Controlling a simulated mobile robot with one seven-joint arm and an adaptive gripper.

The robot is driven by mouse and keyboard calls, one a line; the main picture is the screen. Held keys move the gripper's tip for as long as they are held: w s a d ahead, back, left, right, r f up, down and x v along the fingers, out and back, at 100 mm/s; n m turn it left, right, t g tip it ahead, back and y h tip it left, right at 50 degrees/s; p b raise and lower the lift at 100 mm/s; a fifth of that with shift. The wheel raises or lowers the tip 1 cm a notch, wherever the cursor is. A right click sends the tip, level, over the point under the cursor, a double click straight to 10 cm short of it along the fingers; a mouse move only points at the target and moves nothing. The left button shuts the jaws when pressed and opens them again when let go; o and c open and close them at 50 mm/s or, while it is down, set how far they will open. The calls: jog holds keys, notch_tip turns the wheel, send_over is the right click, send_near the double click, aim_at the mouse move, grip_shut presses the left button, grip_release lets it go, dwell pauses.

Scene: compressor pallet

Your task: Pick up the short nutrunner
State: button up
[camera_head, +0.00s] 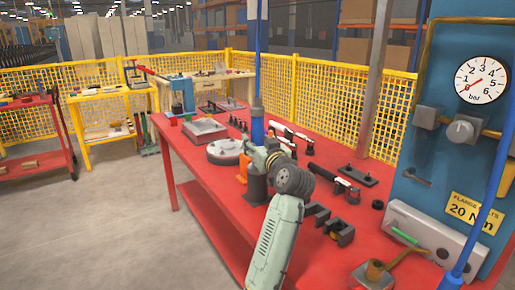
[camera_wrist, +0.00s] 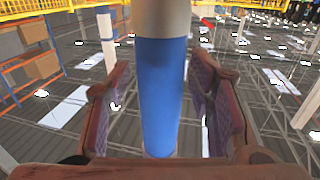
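In the wrist view, an upright blue cylinder with a pale grey section (camera_wrist: 162,95) stands between the two fingers of my gripper (camera_wrist: 160,68). Narrow gaps show on both sides, so the fingers look open around it, not closed on it. In the head view, a tall blue upright shaft with a grey collar (camera_head: 258,128) rises just behind my wrist, above a dark base (camera_head: 256,188). I take it to be the same body, but cannot tell for sure that it is the short nutrunner. My wrist hides my fingers there.
The red workbench (camera_head: 185,150) holds a round grey plate (camera_head: 226,150), a grey block (camera_head: 205,130), black-and-white hand tools (camera_head: 345,188) and dark brackets (camera_head: 338,230). A blue panel with a pressure gauge (camera_head: 482,80) stands at right. A yellow mesh fence (camera_head: 335,105) runs behind.

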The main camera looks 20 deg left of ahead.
grip_shut()
dwell(0.4)
jog(key=shift+r, duration=0.1)
dwell(0.4)
